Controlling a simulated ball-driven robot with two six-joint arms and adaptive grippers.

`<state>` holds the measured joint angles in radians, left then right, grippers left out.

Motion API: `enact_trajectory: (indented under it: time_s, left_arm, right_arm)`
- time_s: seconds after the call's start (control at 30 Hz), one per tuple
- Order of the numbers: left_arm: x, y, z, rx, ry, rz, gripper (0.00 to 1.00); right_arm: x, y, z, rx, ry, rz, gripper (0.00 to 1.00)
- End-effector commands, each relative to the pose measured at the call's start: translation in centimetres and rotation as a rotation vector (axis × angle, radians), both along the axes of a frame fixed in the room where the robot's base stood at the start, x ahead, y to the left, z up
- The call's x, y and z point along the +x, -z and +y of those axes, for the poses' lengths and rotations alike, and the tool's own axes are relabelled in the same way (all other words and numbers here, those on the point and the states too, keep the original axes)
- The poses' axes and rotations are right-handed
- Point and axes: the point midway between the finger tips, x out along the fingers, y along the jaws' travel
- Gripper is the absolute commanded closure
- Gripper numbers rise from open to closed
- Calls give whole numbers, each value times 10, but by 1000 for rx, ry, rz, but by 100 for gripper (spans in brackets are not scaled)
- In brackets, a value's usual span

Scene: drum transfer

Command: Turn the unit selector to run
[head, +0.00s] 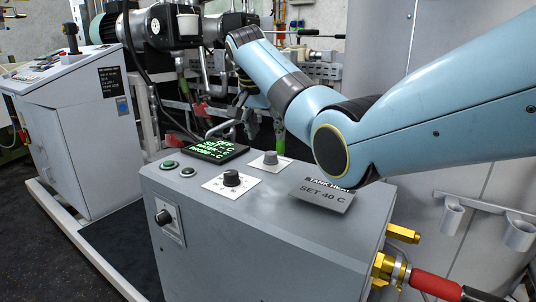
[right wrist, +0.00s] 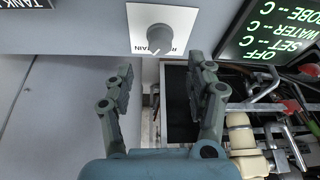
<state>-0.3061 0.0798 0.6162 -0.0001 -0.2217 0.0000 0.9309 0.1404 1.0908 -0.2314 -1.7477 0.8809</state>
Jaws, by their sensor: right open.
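A grey knob (head: 270,158) on a white plate stands on top of the grey cabinet, near its far edge. In the right wrist view the same knob (right wrist: 159,37) is at the top centre, with partly hidden lettering on its plate; I cannot read its setting for certain. My right gripper (right wrist: 163,72) is open and empty, its fingers apart below the knob in that view and not touching it. In the head view my right arm reaches over the cabinet from the right, with the gripper partly hidden behind it. My left gripper is out of view.
A "SET 40 C" plate (head: 323,195) lies at the right. Pipes and hoses crowd the space behind.

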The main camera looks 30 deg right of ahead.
Motion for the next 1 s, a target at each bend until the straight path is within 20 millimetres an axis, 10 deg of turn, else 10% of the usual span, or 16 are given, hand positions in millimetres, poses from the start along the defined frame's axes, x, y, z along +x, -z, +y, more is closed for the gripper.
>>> enact_trajectory:
  time_s: [0.3, 0.73, 1.0]
  left_arm:
    - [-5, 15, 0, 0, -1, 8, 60]
    - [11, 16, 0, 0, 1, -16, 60]
    - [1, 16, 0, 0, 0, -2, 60]
  right_arm:
    - [11, 56, -20, 0, 0, 2, 44]
    - [14, 67, -24, -1, -1, -1, 44]
    - [14, 68, -24, 0, -1, 0, 77]
